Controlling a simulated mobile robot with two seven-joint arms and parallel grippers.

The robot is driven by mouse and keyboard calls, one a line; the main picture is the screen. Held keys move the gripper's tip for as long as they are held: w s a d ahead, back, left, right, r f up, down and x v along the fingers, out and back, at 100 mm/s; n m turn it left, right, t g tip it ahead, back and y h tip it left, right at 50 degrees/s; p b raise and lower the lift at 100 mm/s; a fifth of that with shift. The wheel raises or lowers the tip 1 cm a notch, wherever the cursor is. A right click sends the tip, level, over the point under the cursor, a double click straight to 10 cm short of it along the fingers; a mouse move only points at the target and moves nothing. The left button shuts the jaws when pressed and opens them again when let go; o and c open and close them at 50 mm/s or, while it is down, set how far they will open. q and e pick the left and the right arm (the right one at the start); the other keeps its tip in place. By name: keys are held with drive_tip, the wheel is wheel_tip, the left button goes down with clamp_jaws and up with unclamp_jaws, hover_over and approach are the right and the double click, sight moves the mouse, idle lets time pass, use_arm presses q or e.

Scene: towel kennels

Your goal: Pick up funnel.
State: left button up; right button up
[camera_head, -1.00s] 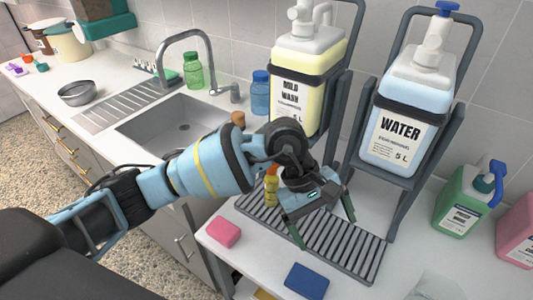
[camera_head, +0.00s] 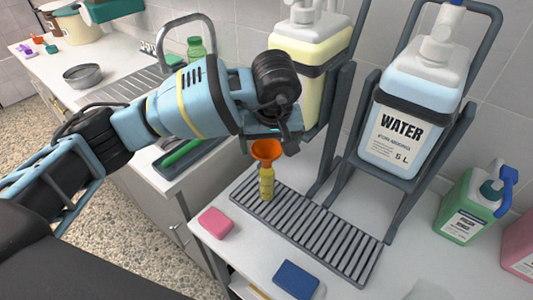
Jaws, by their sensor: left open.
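The orange funnel (camera_head: 266,151) sits upright in the mouth of a small yellow bottle (camera_head: 267,184). The bottle stands at the back left end of the grey slatted drain rack. My left gripper (camera_head: 277,142) is just above and behind the funnel's rim, beneath my dark wrist. It is open and holds nothing. One dark finger shows just right of the funnel; the other finger is hidden. I cannot tell whether the gripper touches the funnel. My right gripper is not in view.
A pink sponge (camera_head: 216,222) and a blue sponge (camera_head: 296,279) lie in front of the drain rack (camera_head: 310,236). The water container (camera_head: 402,115) and a yellow container (camera_head: 312,85) stand in dark frames behind. A green jug (camera_head: 464,207) is at the right.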

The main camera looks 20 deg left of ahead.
sight(266, 154)
use_arm(q)
drive_tip(key=shift+a+x, duration=0.2)
drive_tip(key=shift+x, duration=1.1)
drive_tip(key=shift+a+x, duration=0.25)
drive_tip(key=shift+x, duration=1.1)
drive_tip(key=shift+w+r, duration=0.1)
drive_tip(key=shift+w, duration=0.05)
drive_tip(key=c, duration=1.1)
drive_tip(key=shift+r, duration=0.1)
drive_tip(key=shift+r, duration=0.5)
wheel_tip(266, 154, up, 3)
drive_tip(key=shift+w+f, duration=0.1)
drive_tip(key=shift+f, duration=0.1)
drive_tip(key=s, duration=0.5)
drive_tip(key=s+a, duration=0.1)
drive_tip(key=s, duration=0.4)
drive_tip(key=s+a+r, duration=0.1)
drive_tip(key=s, duration=0.5)
drive_tip(key=shift+a+r, duration=0.1)
drive_tip(key=shift+a, duration=0.05)
